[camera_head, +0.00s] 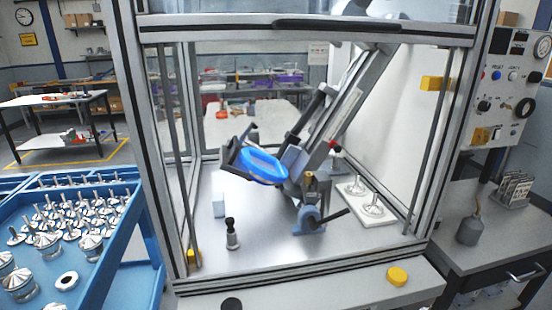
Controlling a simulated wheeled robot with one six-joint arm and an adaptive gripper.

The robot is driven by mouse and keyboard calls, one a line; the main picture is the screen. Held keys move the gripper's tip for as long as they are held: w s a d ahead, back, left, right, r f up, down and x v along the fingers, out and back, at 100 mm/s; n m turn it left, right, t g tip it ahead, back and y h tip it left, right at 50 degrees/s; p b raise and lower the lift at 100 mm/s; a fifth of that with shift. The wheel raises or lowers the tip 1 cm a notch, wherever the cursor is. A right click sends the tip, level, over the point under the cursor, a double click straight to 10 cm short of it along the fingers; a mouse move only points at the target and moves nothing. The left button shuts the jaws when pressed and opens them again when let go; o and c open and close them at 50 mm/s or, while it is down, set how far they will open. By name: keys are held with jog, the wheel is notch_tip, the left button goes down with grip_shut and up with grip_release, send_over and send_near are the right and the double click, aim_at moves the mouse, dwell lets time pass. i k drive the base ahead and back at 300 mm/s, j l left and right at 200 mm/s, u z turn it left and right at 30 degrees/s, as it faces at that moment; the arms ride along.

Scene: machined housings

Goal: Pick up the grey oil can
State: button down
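The grey oil can (468,231) stands upright on the grey worktop at the right, outside the framed enclosure. It has a squat round body and a thin spout pointing up. Nothing touches it. I cannot make out my gripper in this view.
The metal-framed enclosure (155,200) fills the middle and holds a slanted grey and black mechanism with a blue oval part (262,167). A slotted metal block (512,190) stands behind the can. A control panel (515,75) rises above. A blue tray (120,245) holds metal parts at left.

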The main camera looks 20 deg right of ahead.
aim_at(470, 229)
jog(key=z, duration=1.4)
jog(key=j+z, duration=0.1)
jog(key=j, duration=0.25)
jog(key=k+j+z, duration=0.1)
jog(key=j, duration=0.2)
